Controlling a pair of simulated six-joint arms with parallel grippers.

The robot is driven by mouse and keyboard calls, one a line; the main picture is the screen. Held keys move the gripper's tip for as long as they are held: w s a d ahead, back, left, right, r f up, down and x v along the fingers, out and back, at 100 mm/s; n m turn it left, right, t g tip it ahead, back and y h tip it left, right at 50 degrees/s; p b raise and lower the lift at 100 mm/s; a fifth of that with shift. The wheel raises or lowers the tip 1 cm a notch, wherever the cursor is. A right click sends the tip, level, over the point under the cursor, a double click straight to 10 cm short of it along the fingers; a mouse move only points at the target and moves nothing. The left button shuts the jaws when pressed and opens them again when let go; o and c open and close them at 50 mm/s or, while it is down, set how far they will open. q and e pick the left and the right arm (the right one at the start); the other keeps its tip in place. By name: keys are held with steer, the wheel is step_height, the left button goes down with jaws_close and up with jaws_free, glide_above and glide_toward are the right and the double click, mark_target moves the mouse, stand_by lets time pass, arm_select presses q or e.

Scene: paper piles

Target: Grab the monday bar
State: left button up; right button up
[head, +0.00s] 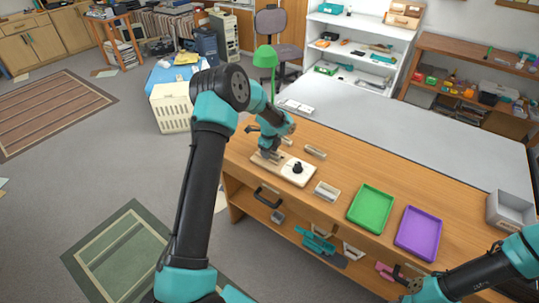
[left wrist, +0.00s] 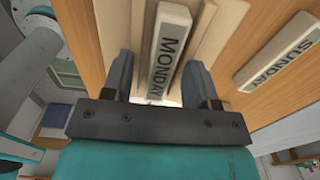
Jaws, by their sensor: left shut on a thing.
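In the head view my left gripper (head: 270,154) is low at the board's left part, and hides most of the bar. My right gripper (head: 406,284) is at the bottom right, too small to read its fingers.
A pale SUNDAY bar (left wrist: 280,52) lies on the wood to the right of the board. A black knob (head: 297,168) stands on the board. A pale block (head: 326,191), a green tray (head: 370,208), a purple tray (head: 418,233) and a grey box (head: 507,213) stand farther right.

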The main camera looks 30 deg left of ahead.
arm_select(q)
steer(key=shift+s+f, duration=0.1)
steer(key=shift+f, duration=0.25)
jaws_close()
steer(key=shift+r, duration=0.1)
steer(key=shift+r, duration=0.25)
steer(key=r, duration=0.3)
steer(key=shift+w, duration=0.2)
steer(key=s+d+r, duration=0.1)
steer(key=s+d, duration=0.7)
steer(key=s, duration=0.5)
steer(key=shift+s+d+r, duration=0.2)
steer(key=shift+s+r, duration=0.15)
